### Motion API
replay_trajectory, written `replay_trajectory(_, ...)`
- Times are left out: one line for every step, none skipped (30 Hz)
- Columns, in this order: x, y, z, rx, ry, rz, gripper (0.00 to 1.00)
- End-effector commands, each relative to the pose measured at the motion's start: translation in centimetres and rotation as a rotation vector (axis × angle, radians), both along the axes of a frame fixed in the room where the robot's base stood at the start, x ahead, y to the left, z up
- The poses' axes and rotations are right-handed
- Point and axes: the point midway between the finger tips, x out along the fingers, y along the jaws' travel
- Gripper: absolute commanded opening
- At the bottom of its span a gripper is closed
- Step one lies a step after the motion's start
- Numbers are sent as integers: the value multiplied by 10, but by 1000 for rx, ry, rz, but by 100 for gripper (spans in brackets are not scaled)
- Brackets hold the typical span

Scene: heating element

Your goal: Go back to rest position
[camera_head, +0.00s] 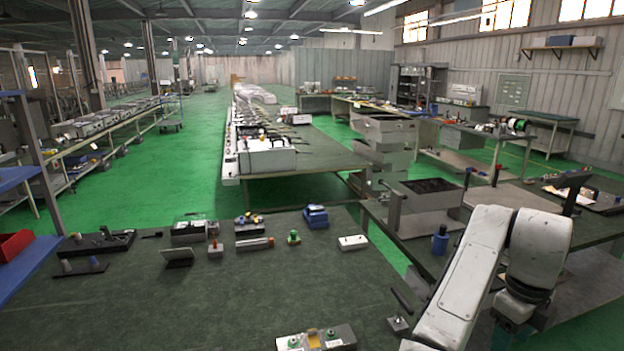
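My white arm rises at the right of the head view, bends at a rounded elbow, and one link slopes down to the bottom edge. My gripper is not in view, so whether it is open or holds anything is hidden. A grey metal block with green round parts and a yellow middle (316,339) lies at the bottom edge of the green-topped workbench (210,300), left of my arm. It is partly cut off by the frame. I cannot tell which object is the heating element.
A small block with a dark lever (398,325) stands close beside my arm. A white box (352,242), a blue device (315,216) and several tools line the bench's far edge. The bench middle is clear.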

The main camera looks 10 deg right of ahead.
Motion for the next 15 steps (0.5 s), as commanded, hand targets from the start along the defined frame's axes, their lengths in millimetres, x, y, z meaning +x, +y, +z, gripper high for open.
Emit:
replay_trajectory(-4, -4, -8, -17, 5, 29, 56)
replay_trajectory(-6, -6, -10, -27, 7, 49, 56)
replay_trajectory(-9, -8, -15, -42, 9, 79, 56)
replay_trajectory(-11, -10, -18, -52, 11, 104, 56)
replay_trajectory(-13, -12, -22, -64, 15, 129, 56)
replay_trajectory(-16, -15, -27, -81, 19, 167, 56)
replay_trajectory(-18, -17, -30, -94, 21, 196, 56)
replay_trajectory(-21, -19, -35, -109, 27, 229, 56)
replay_trajectory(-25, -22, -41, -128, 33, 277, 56)
replay_trajectory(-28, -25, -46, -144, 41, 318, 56)
replay_trajectory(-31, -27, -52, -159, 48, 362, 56)
replay_trajectory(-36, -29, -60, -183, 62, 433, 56)
replay_trajectory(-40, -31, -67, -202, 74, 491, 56)
replay_trajectory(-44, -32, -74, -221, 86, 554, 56)
replay_trajectory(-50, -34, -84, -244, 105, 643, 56)
